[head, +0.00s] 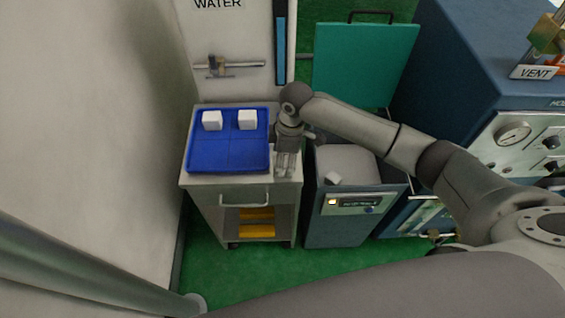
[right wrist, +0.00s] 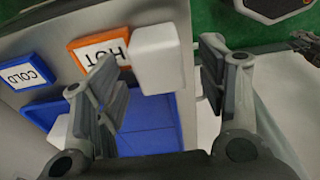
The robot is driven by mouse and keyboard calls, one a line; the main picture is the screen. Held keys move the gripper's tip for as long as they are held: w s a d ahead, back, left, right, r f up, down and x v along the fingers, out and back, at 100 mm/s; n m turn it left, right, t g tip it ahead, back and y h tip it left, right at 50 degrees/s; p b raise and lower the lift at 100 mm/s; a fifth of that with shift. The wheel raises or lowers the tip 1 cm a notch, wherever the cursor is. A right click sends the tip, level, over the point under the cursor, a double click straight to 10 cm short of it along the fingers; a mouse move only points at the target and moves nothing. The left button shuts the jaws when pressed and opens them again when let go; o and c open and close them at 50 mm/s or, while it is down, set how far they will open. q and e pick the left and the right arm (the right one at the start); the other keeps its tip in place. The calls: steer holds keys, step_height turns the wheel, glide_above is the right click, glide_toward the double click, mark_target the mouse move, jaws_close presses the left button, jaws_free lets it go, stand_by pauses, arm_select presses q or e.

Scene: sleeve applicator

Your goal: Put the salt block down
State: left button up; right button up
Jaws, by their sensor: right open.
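My right gripper (head: 285,172) points down over the right edge of a grey cart, beside the blue tray (head: 228,172). Its fingers are apart in the right wrist view (right wrist: 170,85). Two white blocks, one at left (head: 211,120) and one at right (head: 247,119), sit in the tray's back compartments. In the right wrist view a large white block (right wrist: 158,58) shows between the fingers, close to the left one; I cannot tell whether they touch. A second white block (right wrist: 58,130) is partly hidden behind the left finger. My left gripper is out of view.
A grey box-shaped unit (head: 340,225) stands right of the cart, with a small white piece (head: 333,178) on its front top edge. Orange HOT (right wrist: 105,52) and blue COLD (right wrist: 25,76) signs show beyond the tray. The tray's front half is empty. Blue machinery (head: 450,75) stands at right.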

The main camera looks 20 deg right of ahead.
steer(key=shift+w+f, duration=0.1)
steer(key=shift+f, duration=0.75)
steer(key=shift+c, duration=0.5)
steer(key=c, duration=1.3)
steer(key=shift+r, duration=0.1)
